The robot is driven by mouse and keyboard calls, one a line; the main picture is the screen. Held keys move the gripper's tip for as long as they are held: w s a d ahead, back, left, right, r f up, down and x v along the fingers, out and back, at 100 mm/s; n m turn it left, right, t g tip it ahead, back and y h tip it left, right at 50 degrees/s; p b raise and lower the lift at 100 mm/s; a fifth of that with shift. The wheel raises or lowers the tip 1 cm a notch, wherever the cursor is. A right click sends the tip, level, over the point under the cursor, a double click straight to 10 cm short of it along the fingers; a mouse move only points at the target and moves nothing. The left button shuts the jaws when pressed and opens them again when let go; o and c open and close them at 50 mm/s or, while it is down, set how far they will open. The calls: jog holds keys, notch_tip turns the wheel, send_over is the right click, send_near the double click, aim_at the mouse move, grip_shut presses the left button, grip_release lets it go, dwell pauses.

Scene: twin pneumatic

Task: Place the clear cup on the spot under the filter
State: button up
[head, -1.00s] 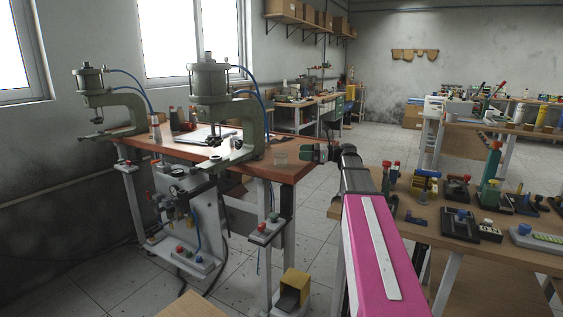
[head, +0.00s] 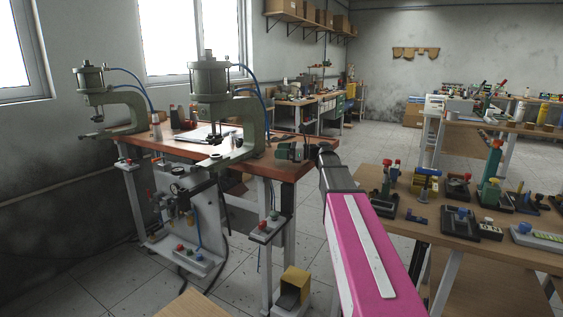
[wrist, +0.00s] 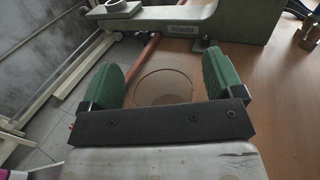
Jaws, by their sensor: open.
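The clear cup (wrist: 162,88) stands on the wooden bench top and shows in the wrist view as a faint transparent round outline. My gripper (wrist: 161,75) is open, with its green fingers on either side of the cup and seemingly a small gap at each side. In the head view my gripper (head: 284,152) is at the right end of the bench, and I cannot make out the cup there. An air unit that may hold the filter (head: 178,200) is mounted below the bench front. The spot under it cannot be made out.
A green press (head: 212,100) stands on the bench (head: 205,160) left of my gripper; its frame (wrist: 185,22) is just beyond the fingers. A second press (head: 95,90) is farther left. A table with fixtures (head: 400,215) is at the right. Floor is open between them.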

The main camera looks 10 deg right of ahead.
jog(key=shift+c, duration=0.3)
jog(key=c, duration=1.1)
jog(key=shift+r, duration=0.5)
jog(key=s+a+r, duration=0.6)
jog(key=a+r, duration=0.3)
jog(key=r, duration=0.1)
jog(key=shift+s, duration=0.4)
